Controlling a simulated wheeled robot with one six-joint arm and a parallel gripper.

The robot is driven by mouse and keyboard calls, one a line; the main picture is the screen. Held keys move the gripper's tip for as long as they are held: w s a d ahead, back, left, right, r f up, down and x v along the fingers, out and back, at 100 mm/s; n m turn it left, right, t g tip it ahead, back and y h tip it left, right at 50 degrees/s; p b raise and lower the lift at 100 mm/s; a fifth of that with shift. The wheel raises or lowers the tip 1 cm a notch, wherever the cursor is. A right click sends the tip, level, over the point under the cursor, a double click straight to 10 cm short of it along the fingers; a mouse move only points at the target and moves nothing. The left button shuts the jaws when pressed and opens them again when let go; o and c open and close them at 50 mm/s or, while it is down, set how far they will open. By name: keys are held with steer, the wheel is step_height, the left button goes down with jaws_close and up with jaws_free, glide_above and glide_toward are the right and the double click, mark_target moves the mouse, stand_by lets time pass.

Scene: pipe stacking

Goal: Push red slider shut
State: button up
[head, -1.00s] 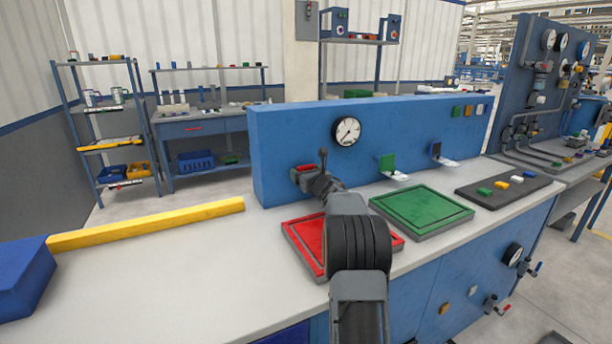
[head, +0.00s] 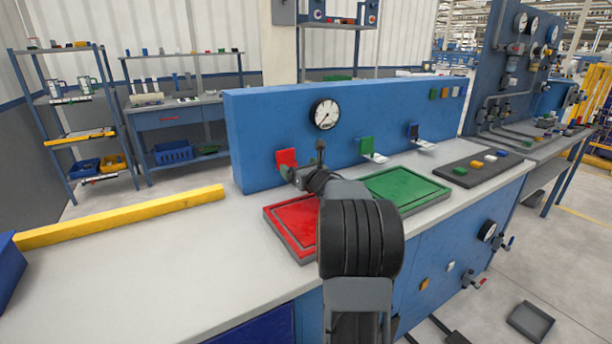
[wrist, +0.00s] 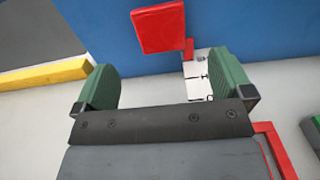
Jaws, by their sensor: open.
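The red slider (head: 286,158) is a small red plate on the blue upright panel, above the back of the red tray. In the wrist view the red plate (wrist: 160,27) stands ahead of my gripper, with a smaller red piece and a white bracket beneath it. My gripper (wrist: 168,80) is open, its two green-padded fingers wide apart with nothing between them. The plate lies beyond the fingertips, apart from them in that view. In the head view my gripper (head: 306,172) is close in front of the slider, and my wrist hides part of it.
The red tray (head: 290,228) and green tray (head: 405,190) lie on the bench. A yellow bar (head: 120,215) lies left. The bench's front left is clear.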

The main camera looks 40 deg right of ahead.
steer(key=shift+s+a, duration=0.2)
steer(key=shift+s, duration=0.9)
steer(key=shift+s+a, duration=0.15)
steer(key=shift+s, duration=0.9)
steer(key=s+a+r+m+g+h+p, duration=0.1)
steer(key=s+a+r+m+g+p, duration=0.15)
steer(key=a+r+m+p, duration=0.5)
steer(key=s+a+r+m+g+h+p, duration=0.1)
steer(key=a+r+m+g+p, duration=0.2)
steer(key=m, duration=0.7)
steer(key=s+a+m+g+y+p, duration=0.4)
steer(key=s+a+m+g+p, duration=0.4)
steer(key=s+a+m+p, duration=0.4)
steer(key=s+a+m, duration=0.5)
steer(key=s+a, duration=0.2)
steer(key=a, duration=0.1)
steer(key=shift+s+f+g+y, duration=0.3)
steer(key=shift+f+g+y, duration=0.05)
steer(key=shift+y, duration=0.05)
steer(key=shift+c, duration=0.4)
